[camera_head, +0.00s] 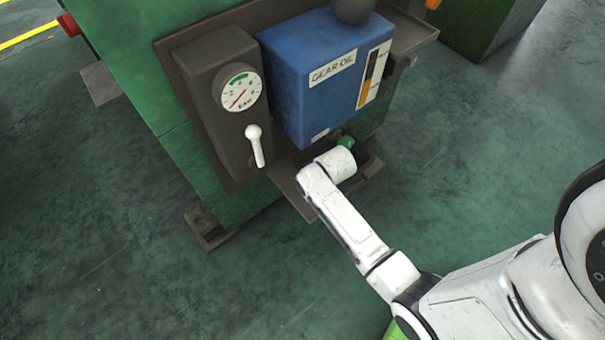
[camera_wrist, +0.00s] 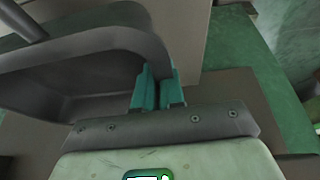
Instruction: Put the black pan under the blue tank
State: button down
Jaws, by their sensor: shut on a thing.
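The blue tank (camera_head: 305,85), labelled GEAR OIL, is mounted on the side of the green machine, with a sight gauge on its right face. The black pan (camera_wrist: 60,80) fills the upper left of the wrist view, with a raised rim and a flat inside. My gripper (camera_wrist: 157,92) is shut on the pan's near wall at its right end, with its teal fingertips on either side of the rim. In the head view my white wrist hides most of the pan, just below the tank. Whether the pan rests on the ledge there is hidden.
A brown ledge (camera_head: 288,186) sticks out below the tank. A dark box with a dial gauge (camera_head: 241,92) and a white lever (camera_head: 255,146) is left of the tank. The green machine (camera_head: 180,150) stands behind. The floor in front is clear.

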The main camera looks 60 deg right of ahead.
jog(key=shift+w+d+f, duration=0.2)
jog(key=shift+w+f, duration=0.15)
jog(key=shift+w, duration=0.25)
jog(key=shift+w+d+f, duration=0.2)
jog(key=shift+w+f, duration=0.1)
jog(key=shift+w, duration=0.25)
jog(key=shift+w+d+f+b, duration=0.25)
jog(key=shift+w+f+b, duration=0.1)
jog(key=shift+w+f, duration=0.3)
jog(key=shift+w+d+f+b, duration=0.2)
jog(key=shift+w+f+b, duration=0.2)
jog(key=shift+w, duration=0.3)
jog(key=shift+f, duration=0.15)
jog(key=c, duration=1.2)
grip_release()
jog(key=shift+c, duration=0.2)
jog(key=shift+p+v, duration=1.2)
jog(key=shift+v, duration=2.6)
jog(key=s+a+r+n+g, duration=0.1)
jog(key=s+a+r, duration=0.4)
jog(key=s, duration=0.3)
jog(key=s+a+r+n+g+y, duration=0.1)
jog(key=s+a+r+g, duration=0.1)
jog(key=s+a+r, duration=0.3)
jog(key=s+a, duration=0.2)
jog(key=s, duration=0.2)
jog(key=shift+s+r+n, duration=0.2)
jog(key=shift+n, duration=0.2)
